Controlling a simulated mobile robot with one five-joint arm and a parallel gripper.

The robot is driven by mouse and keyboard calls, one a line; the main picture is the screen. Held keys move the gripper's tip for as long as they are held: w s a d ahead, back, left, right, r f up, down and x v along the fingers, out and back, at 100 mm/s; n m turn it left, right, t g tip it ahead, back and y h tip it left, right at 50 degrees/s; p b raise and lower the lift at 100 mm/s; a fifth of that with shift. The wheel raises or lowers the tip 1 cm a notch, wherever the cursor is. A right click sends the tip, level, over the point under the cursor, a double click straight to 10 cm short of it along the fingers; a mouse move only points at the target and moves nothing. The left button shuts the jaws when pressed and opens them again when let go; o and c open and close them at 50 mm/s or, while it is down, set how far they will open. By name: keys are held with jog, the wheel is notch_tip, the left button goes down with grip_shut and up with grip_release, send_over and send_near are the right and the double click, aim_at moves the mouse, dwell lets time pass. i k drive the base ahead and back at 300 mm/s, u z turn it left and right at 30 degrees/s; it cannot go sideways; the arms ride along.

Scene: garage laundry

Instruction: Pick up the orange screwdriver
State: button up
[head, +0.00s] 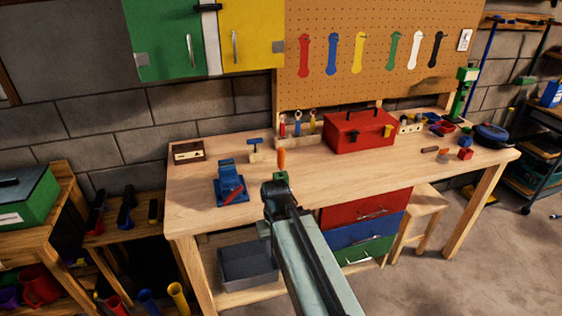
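An orange handle (281,158), which looks like the screwdriver, stands upright at the front middle of the wooden workbench (330,180). A small green piece (281,177) shows just below it, partly hidden behind the dark joint at the top of my arm. I cannot tell whether the handle stands in the green piece or behind it. My arm rises from the bottom of the head view and ends, as seen, just below the handle. My gripper's fingers do not show.
A blue vise (230,182) stands left of the handle. A red toolbox (358,131) and a tool rack (298,138) stand behind it. Drawers (364,209) hang under the bench, with a stool (423,205) beside them.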

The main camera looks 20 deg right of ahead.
aim_at(280, 151)
jog(key=u, duration=2.55)
jog(key=k, duration=1.3)
jog(key=z, duration=0.35)
jog(key=i, duration=0.95)
jog(key=u, duration=0.1)
